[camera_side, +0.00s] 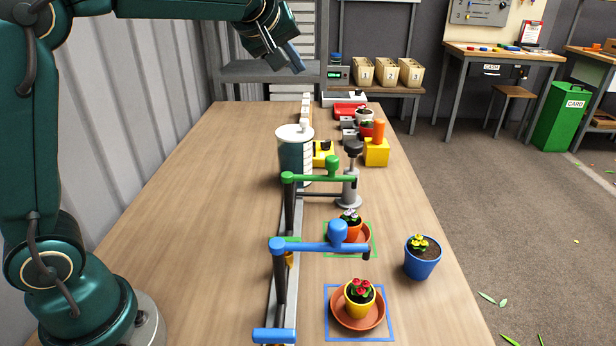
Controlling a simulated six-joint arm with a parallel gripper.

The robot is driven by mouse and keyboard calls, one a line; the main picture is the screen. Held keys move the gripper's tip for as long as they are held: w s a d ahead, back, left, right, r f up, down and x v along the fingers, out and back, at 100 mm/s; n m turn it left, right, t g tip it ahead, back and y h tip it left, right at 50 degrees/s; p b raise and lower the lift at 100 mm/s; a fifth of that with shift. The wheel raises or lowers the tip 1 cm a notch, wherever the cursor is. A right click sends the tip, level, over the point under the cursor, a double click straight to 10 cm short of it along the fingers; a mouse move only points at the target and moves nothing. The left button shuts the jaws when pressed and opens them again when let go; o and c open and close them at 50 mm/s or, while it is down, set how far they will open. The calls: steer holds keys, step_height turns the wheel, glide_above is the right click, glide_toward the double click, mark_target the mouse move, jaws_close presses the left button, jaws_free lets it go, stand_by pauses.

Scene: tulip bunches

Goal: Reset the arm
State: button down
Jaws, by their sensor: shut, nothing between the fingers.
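My gripper (295,58) is at the top of the view, at the end of my dark teal arm. It points down and to the right, high above the far part of the wooden table (190,220). Its fingers are shut with nothing between them. It is apart from everything on the table. The frames show no tulip bunches that I can make out. A yellow pot with red flowers (360,298) stands on a terracotta saucer (343,318) inside a blue square outline. An orange pot (350,228) sits on another saucer inside a green outline.
A blue pot with yellow flowers (422,262) stands near the right edge. A blue-handled lever (320,246), a green-handled lever (320,179) and a teal canister (294,158) stand mid-table. A yellow block (376,153) and several small items sit farther back. The table's left side is clear.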

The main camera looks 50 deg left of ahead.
steer(key=s+r+m+t+y, duration=0.1)
steer(key=s+r+m+t, duration=0.35)
steer(key=r, duration=0.95)
steer(key=s+d+m+t+h, duration=0.3)
steer(key=s+d+m+h, duration=0.3)
steer(key=d, duration=0.5)
steer(key=s+d+f+m+g+h, duration=0.1)
steer(key=s+d+f+m+g, duration=0.15)
steer(key=f, duration=0.25)
steer(key=s+d+f+m+g+h, duration=0.1)
steer(key=s+d+f+g, duration=0.15)
steer(key=f, duration=0.35)
steer(key=s+a+f+n+g+y, duration=0.2)
steer(key=s+f+g, duration=0.4)
steer(key=s+f, duration=0.5)
step_height(320, 180, down, 4)
steer(key=shift+a+f+n+y, duration=0.15)
steer(key=shift+a+n+y, duration=0.25)
steer(key=shift+a+y, duration=0.45)
steer(key=shift+s+a+g, duration=0.1)
steer(key=shift+a+g, duration=0.05)
steer(key=shift+g, duration=0.1)
